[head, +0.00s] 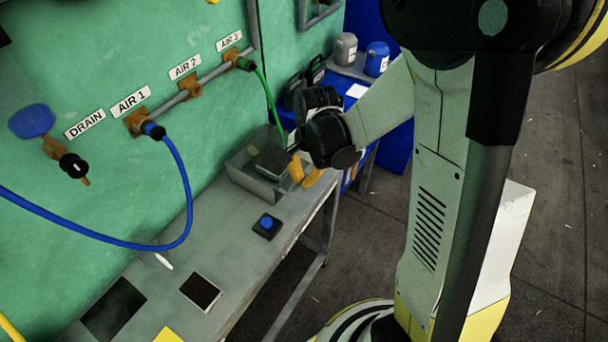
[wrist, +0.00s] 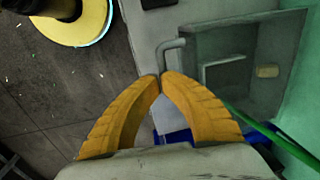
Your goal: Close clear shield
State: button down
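The clear shield (head: 245,172) appears as part of a see-through grey box at the far end of the bench; I cannot tell how far open it is. In the wrist view the box (wrist: 212,45) fills the upper right, with a grey plate and a small tan block (wrist: 267,72) inside. A bent grey handle (wrist: 170,45) stands out from its left edge and runs down to my fingertips. My gripper (head: 304,173) has orange fingers at the box's right side. In the wrist view its fingertips (wrist: 161,76) meet at the handle's lower end; whether they pinch it is hidden.
A blue push button (head: 267,223) sits on the bench (head: 235,250) nearer me. A green hose (head: 268,95) hangs down behind the box and a blue hose (head: 185,185) loops over the bench. Grey and blue jugs (head: 377,58) stand beyond. Open floor lies to the right.

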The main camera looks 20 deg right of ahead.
dwell(0.3)
notch_tip(320, 180, down, 3)
jog(key=shift+r+b, duration=0.15)
jog(key=shift+b, duration=1)
jog(key=shift+r, duration=0.15)
notch_tip(320, 180, up, 14)
jog(key=s+d+p, duration=0.1)
jog(key=s+p, duration=0.1)
jog(key=p, duration=0.5)
jog(key=shift+d, duration=0.3)
jog(key=shift+s, duration=0.1)
